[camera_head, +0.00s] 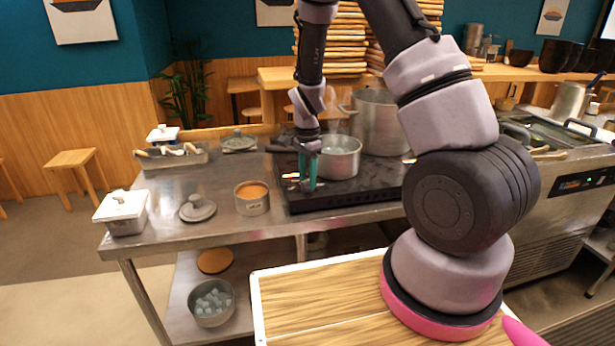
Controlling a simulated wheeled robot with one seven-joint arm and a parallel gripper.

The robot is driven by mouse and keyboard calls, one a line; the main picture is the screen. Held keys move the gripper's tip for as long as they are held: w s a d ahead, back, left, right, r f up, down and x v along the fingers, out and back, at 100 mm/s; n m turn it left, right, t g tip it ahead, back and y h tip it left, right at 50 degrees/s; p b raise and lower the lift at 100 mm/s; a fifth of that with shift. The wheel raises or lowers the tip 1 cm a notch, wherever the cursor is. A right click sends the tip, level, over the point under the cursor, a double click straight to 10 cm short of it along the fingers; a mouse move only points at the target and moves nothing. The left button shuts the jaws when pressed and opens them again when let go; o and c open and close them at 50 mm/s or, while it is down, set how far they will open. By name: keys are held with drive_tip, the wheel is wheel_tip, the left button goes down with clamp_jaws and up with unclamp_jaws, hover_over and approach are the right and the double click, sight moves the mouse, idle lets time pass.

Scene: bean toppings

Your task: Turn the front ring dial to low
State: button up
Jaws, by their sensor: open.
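The black stove (378,190) stands on the steel counter with its front edge facing me. A smaller steel pot (347,160) with steam sits on it near the front, and a large steel pot (380,125) stands behind to the right. My gripper (309,186), with green fingers, points down at the left front part of the stove, just left of the smaller pot. It is open. Small metallic parts show beside the fingertips, but I cannot tell which is the front ring dial or its setting. The fingers partly hide that area.
A tin of orange food (252,200), a grey lid (198,208) and a white-lidded container (122,210) stand left of the stove. A tray with utensils (172,158) is farther back. A wooden worktop (320,300) lies in front.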

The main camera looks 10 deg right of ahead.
clamp_jaws()
drive_tip(key=shift+n, duration=0.4)
drive_tip(key=n, duration=0.3)
drive_tip(key=shift+n, duration=0.3)
drive_tip(key=n, duration=0.4)
drive_tip(key=shift+n, duration=0.3)
drive_tip(key=n, duration=0.4)
drive_tip(key=shift+n, duration=2.4)
